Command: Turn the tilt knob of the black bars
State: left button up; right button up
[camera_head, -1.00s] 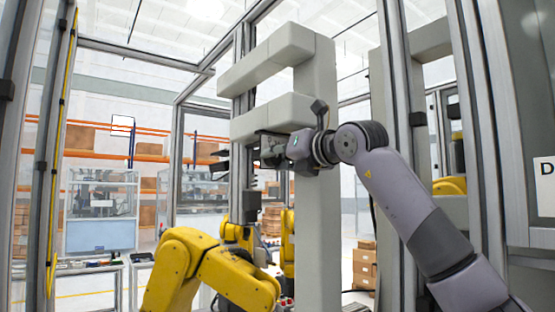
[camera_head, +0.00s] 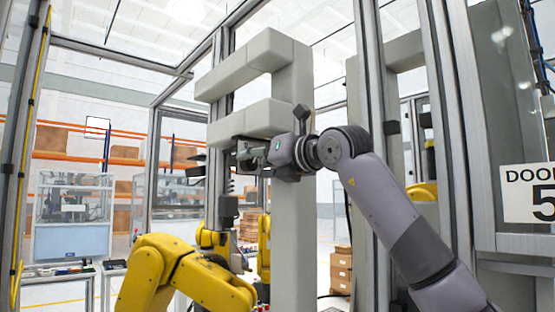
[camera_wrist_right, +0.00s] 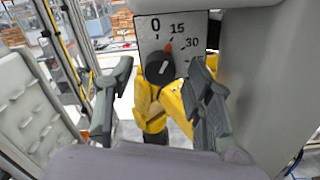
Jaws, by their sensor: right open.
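The line points up and slightly right, roughly toward an orange mark near 15. My right gripper (camera_wrist_right: 157,82) is open, with its dark fingers to the left and right of the knob in the wrist view. I see no contact with it. In the head view my right gripper (camera_head: 247,156) is beside the grey post, under its lower arm; the knob is not clear there. I cannot clearly make out the black bars. My left gripper is not in view.
A thick grey post (camera_head: 292,220) with side arms (camera_head: 238,122) stands close to my right gripper. A yellow robot arm (camera_head: 185,275) is below it. Metal frame uprights (camera_head: 375,80) and a door sign (camera_head: 530,193) are at the right.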

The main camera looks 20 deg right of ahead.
jog(key=v, duration=1)
jog(key=shift+s+d, duration=0.15)
jog(key=shift+f, duration=0.1)
